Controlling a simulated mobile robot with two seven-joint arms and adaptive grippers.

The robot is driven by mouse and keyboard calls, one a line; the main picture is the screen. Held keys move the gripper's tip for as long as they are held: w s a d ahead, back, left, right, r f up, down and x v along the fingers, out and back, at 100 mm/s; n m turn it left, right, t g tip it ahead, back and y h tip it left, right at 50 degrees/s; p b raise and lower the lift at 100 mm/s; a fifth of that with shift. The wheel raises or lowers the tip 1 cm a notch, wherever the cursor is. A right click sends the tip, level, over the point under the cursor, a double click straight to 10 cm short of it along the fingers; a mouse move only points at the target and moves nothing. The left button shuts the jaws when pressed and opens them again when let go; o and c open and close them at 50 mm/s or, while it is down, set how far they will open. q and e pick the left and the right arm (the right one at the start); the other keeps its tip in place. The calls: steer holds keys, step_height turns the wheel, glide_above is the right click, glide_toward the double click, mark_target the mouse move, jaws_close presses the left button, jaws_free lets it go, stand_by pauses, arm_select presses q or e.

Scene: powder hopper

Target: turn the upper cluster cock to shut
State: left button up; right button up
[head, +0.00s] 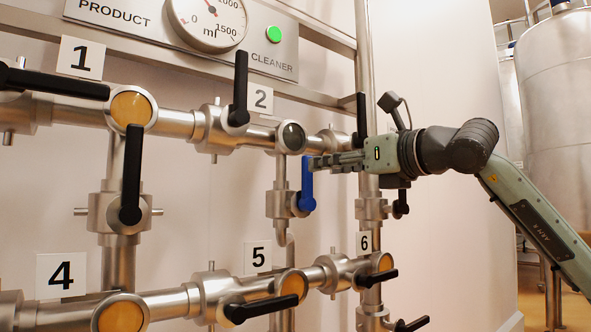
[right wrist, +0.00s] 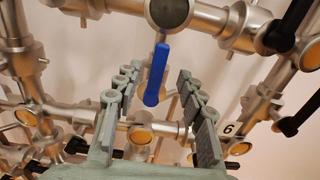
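A cock with a blue lever handle (head: 306,186) sits on the short vertical pipe below the upper pipe, between plates 2 and 5. The lever points up in the head view. Its metal body (head: 280,204) is beside the handle. My right gripper (head: 318,163) reaches in from the right, its fingertips at the upper end of the blue lever. In the right wrist view the blue lever (right wrist: 156,75) stands between the two spread fingers, with a gap on each side. The right gripper is open. My left gripper is not in view. No label marks which cock is the upper cluster one.
Black-handled cocks stand close by: one upright near plate 2 (head: 240,88), one below plate 1 (head: 131,175), and one by plate 5 (head: 261,309). The gauge (head: 208,18) and green lamp (head: 273,34) are above. Free room lies in front of the wall at right.

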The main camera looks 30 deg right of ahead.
mark_target(307, 170)
steer(key=w, duration=0.2)
steer(key=w+p, duration=0.1)
steer(key=w, duration=0.1)
steer(key=w+p, duration=0.1)
steer(key=w, duration=0.1)
steer(key=shift+w+a+r, duration=0.1)
steer(key=shift+w+a, duration=0.05)
steer(key=shift+a, duration=0.1)
steer(key=shift+w, duration=0.45)
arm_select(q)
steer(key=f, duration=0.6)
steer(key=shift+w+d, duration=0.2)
arm_select(e)
steer(key=shift+c, duration=0.4)
jaws_close()
